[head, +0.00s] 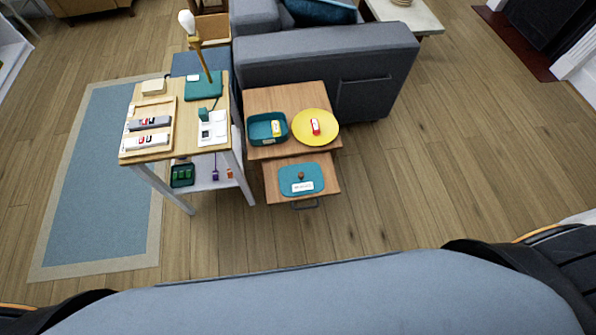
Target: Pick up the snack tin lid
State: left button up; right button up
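The snack tin lid (313,174) is a flat teal rounded rectangle with a small brown knob and a white label. It lies flat on a lower wooden surface (272,193) that juts out at the front of a small wooden side table (290,97). An open teal tin (252,138) stands on the table top above it, with a small yellow-and-white item inside. Neither of my grippers is in the head view, and nothing touches the lid.
A yellow plate (327,136) with a red-and-white item sits right of the tin. A dark handle (305,207) is below the lid. A taller shelf unit (146,157) stands close on the left, a grey sofa (330,55) behind. Floor on the right is clear.

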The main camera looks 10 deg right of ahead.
aim_at(299, 180)
jog(key=l+u, duration=0.8)
jog(key=k+l+u, duration=0.2)
jog(key=l+u, duration=0.2)
